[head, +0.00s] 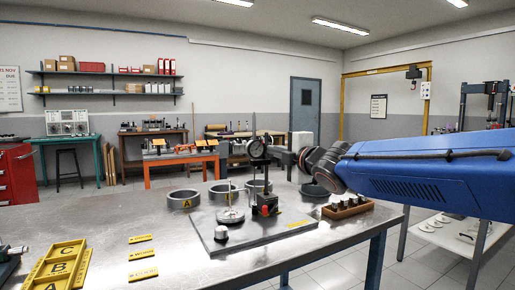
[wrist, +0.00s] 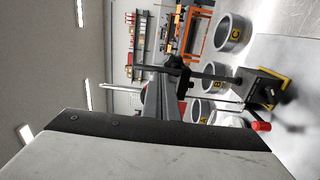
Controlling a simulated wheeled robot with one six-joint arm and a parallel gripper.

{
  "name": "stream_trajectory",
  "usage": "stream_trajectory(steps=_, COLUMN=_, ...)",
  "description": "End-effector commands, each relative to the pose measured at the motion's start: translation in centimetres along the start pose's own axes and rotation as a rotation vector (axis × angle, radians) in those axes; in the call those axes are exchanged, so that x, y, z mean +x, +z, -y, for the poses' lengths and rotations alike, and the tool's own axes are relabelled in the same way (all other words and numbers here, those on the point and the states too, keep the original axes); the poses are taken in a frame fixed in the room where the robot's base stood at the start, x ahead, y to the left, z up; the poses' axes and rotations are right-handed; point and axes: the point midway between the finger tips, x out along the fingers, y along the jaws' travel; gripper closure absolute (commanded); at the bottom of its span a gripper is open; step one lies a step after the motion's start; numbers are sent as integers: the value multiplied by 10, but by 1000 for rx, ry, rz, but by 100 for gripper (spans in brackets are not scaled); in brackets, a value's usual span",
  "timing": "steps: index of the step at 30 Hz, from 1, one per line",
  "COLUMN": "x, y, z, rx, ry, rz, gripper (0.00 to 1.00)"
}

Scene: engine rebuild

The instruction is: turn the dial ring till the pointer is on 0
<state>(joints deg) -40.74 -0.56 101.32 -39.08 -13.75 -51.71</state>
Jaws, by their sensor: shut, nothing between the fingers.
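The dial gauge (head: 258,147) is a small dark round gauge on a thin stand with a black base (head: 267,199) that has a red part. In the head view its face is too small for me to read the pointer or numbers. In the wrist view the gauge (wrist: 177,66) is seen edge-on, just beyond the fingertips. My gripper (head: 275,153) is shut and empty, at the gauge's right side and about its height. In the wrist view my gripper (wrist: 160,78) reaches close to the gauge; I cannot tell whether it touches the ring.
The stand is on a grey plate (head: 230,249) on the metal bench (head: 190,270). Metal rings (head: 184,199) stand behind it. A yellow lettered tray (head: 38,266) and yellow labels (head: 142,255) are at left.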

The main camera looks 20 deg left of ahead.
Motion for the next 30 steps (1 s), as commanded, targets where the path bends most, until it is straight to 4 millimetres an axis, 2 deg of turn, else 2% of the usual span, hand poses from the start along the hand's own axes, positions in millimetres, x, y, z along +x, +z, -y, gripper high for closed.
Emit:
stream_trajectory(steps=13, x=-42, y=0, z=0, rx=0, ry=1, rz=0, gripper=100)
stream_trajectory(steps=30, x=-48, y=2, z=0, rx=3, ry=-1, rz=4, gripper=100)
